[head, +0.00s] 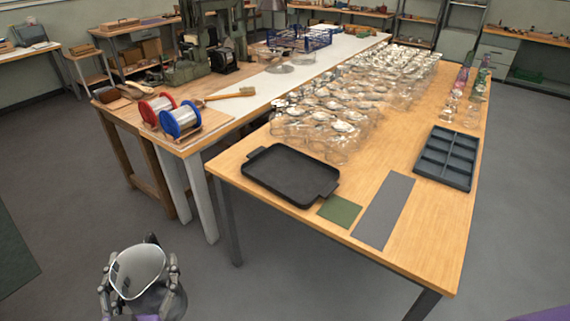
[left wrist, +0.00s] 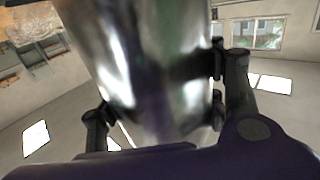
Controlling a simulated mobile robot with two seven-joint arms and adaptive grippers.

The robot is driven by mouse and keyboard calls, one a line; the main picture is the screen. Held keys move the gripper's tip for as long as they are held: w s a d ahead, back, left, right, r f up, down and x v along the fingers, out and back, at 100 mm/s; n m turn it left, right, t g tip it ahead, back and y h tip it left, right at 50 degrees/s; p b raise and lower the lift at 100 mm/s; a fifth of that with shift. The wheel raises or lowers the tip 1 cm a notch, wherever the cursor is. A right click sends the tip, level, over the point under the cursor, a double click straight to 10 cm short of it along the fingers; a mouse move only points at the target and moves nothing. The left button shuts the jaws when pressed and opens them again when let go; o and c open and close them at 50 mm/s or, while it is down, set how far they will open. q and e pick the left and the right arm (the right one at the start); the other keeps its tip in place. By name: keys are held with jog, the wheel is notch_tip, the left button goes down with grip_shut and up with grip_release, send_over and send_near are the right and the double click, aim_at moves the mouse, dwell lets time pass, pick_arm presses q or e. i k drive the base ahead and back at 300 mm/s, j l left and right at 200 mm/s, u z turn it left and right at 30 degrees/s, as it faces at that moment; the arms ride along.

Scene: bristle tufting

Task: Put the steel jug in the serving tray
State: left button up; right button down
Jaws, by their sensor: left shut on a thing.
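The steel jug (head: 138,271) is in my left gripper (head: 139,285), low at the left of the head view. The gripper's fingers close on both sides of its body. In the left wrist view the jug's shiny wall (left wrist: 145,60) fills the middle between the two fingers. It is held above the floor, in front of the tables and apart from them. The serving tray (head: 291,174), black with raised rim and two handles, lies at the near left of the wooden table, and looks empty. My right gripper does not show.
Many glasses (head: 335,115) crowd the wooden table (head: 440,235) behind the tray. A green square (head: 339,210), a grey mat (head: 384,211) and a dark compartment box (head: 446,158) lie right of it. Wire spools (head: 180,120) and a brush (head: 232,93) are on the left bench.

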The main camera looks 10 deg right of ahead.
aim_at(283, 171)
jog(key=i+j+z, duration=0.35)
jog(key=i+z, duration=0.15)
jog(key=i, duration=0.15)
jog(key=i+j+z, duration=0.5)
jog(key=i+j, duration=0.05)
